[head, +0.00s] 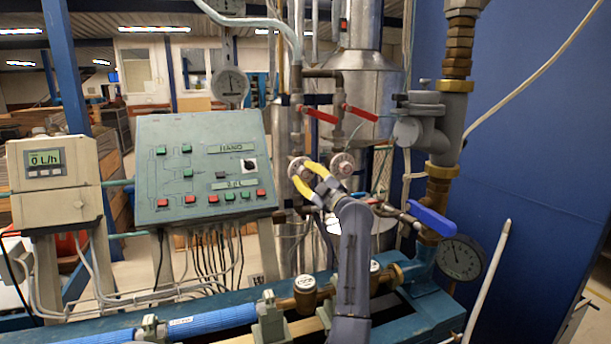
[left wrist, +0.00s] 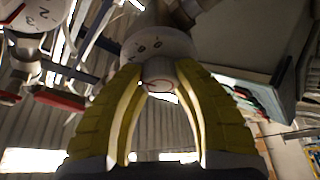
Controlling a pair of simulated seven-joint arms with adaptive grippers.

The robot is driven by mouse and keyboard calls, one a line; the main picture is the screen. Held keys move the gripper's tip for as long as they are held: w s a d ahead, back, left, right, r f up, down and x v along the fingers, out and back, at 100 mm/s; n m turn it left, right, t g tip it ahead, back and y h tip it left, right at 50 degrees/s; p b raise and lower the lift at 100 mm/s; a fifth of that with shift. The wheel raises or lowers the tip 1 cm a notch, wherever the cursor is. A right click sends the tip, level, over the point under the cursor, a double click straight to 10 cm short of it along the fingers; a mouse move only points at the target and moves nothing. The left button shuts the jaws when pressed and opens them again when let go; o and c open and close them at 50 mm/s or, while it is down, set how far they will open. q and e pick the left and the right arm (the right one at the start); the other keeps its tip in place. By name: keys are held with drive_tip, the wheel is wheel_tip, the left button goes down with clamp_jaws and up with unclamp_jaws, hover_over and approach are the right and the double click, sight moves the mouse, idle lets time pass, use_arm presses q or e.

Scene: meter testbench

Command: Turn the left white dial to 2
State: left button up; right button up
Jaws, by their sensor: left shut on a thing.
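The left white dial (head: 295,163) is on the pipework right of the green control panel, partly covered by my gripper. My left gripper (head: 304,173) has its yellow fingers at this dial. In the left wrist view the dial (left wrist: 157,43) shows as a pale disc with small dark marks, and the left gripper (left wrist: 160,74) is shut on its grey central knob, one finger on each side. The marks are too small and blurred to read a setting. The right white dial (head: 342,164) is free beside it. My right gripper is not in view.
Red-handled valves (head: 320,114) sit above the dials. A blue lever (head: 432,219) and a pressure gauge (head: 461,257) are to the right. The control panel (head: 202,165) and a flow display box (head: 55,180) stand to the left. Blue pipes (head: 211,320) run below.

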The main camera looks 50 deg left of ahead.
use_arm(q)
drive_tip(key=n+g+h, duration=0.1)
drive_tip(key=n, duration=0.5)
drive_tip(key=n+h, duration=0.1)
drive_tip(key=n, duration=0.1)
drive_tip(key=shift+r+g+h, duration=0.1)
drive_tip(key=shift+g+h, duration=0.2)
drive_tip(key=shift+g, duration=0.1)
drive_tip(key=n+h, duration=0.1)
drive_tip(key=n, duration=0.2)
drive_tip(key=n+h, duration=0.1)
drive_tip(key=n, duration=0.2)
drive_tip(key=shift+s+t+h, duration=0.1)
drive_tip(key=shift+t+h, duration=0.2)
drive_tip(key=shift+h, duration=0.1)
drive_tip(key=n+t+h, duration=0.1)
drive_tip(key=n, duration=0.2)
clamp_jaws()
drive_tip(key=n+t+h, duration=0.1)
drive_tip(key=n, duration=0.1)
drive_tip(key=shift+n+t, duration=0.3)
drive_tip(key=n+t+h, duration=0.1)
drive_tip(key=n+t, duration=0.1)
drive_tip(key=shift+n, duration=0.4)
drive_tip(key=shift+f+n+t+h, duration=0.2)
drive_tip(key=shift+n+t+h, duration=0.1)
drive_tip(key=shift+n+t, duration=0.65)
drive_tip(key=shift+n, duration=0.35)
drive_tip(key=o, duration=1.3)
unclamp_jaws()
